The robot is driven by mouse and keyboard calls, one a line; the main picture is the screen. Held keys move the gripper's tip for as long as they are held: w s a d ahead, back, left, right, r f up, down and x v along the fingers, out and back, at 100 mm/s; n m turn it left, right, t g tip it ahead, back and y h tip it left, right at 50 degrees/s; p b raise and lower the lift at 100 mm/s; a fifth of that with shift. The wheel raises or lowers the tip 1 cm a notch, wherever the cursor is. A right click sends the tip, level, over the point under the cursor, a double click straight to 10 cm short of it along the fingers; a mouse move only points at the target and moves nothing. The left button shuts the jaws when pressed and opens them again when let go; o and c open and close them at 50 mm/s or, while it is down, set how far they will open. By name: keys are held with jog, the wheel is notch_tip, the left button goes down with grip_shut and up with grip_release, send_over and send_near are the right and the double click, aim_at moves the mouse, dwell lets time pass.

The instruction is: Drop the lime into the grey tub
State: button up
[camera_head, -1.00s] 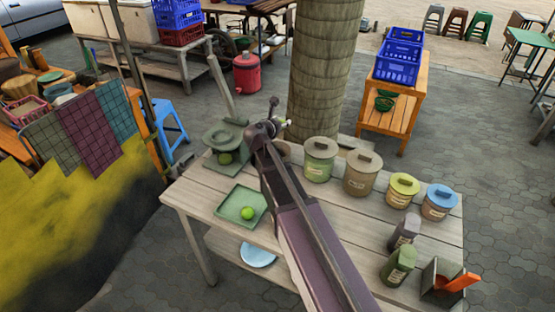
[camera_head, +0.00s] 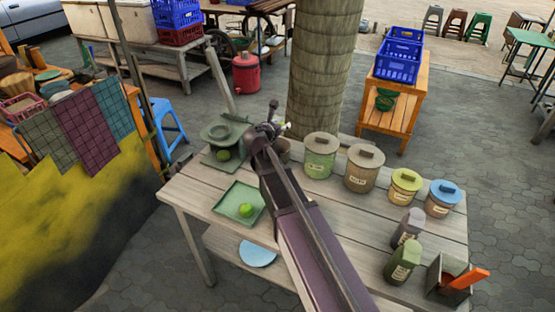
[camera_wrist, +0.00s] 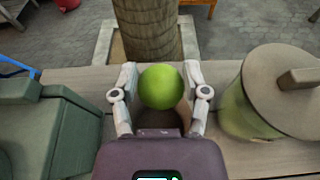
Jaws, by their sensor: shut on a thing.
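A bright green lime (camera_wrist: 160,86) sits between the two pale fingers of my gripper (camera_wrist: 161,76) in the wrist view, and the fingers are shut on it. In the head view my gripper (camera_head: 284,126) is above the back edge of the wooden table, and the held lime is mostly hidden by my arm. A second lime (camera_head: 246,210) lies in a shallow green tray (camera_head: 228,207).
Lidded green (camera_head: 319,160), tan (camera_head: 361,173), yellow (camera_head: 404,189) and blue (camera_head: 441,201) canisters line the right back of the table. Two bottles and a grey box (camera_head: 437,278) with an orange handle stand at front right. A thick post (camera_head: 322,70) rises behind the table.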

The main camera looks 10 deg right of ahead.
jog(key=shift+f+b, duration=1.05)
jog(key=shift+f, duration=0.3)
jog(key=o, duration=1.3)
